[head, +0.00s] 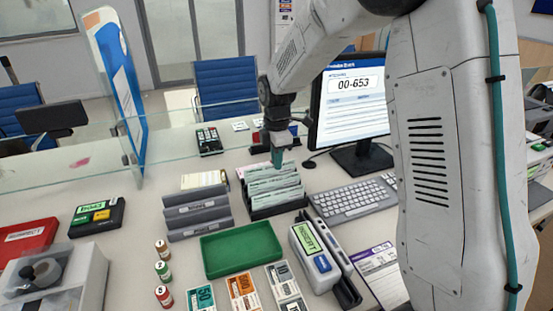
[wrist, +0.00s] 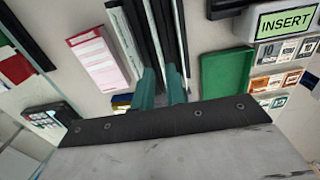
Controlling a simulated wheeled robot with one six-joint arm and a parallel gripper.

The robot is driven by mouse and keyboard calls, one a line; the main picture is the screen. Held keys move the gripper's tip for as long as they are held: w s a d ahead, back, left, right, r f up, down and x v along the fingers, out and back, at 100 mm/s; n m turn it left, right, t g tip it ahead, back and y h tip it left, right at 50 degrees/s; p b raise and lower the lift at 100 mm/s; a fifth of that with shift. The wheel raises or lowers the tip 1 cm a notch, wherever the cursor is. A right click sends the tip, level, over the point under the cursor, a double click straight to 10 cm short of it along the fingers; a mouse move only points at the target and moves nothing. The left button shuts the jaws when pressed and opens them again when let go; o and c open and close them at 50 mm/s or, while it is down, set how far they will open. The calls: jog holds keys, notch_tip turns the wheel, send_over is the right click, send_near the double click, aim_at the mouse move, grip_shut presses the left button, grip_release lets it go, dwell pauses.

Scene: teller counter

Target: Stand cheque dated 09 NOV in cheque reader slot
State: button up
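Several greenish cheques (head: 272,184) stand in a black rack (head: 281,210) in the middle of the counter in the head view. Their dates are too small to read, so I cannot tell which is 09 NOV. My gripper (head: 278,158) points down over the back part of the rack. In the wrist view its two teal fingers (wrist: 162,90) are apart, with cheque edges (wrist: 160,40) showing beyond and between them. I see no cheque clearly held. The cheque reader (head: 315,254) stands right of the rack's front, its green display reading INSERT (wrist: 284,22) in the wrist view.
A green tray (head: 241,250) lies in front of the rack, with a grey stepped holder (head: 196,212) to the left. A keyboard (head: 352,201) and monitor (head: 350,105) stand right. Banknote stacks (head: 243,292) line the front. A glass screen runs behind.

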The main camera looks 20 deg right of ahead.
aim_at(277, 179)
jog(key=shift+f, duration=4)
grip_shut()
jog(key=shift+r, duration=0.1)
notch_tip(277, 179, up, 11)
jog(key=shift+r, duration=0.2)
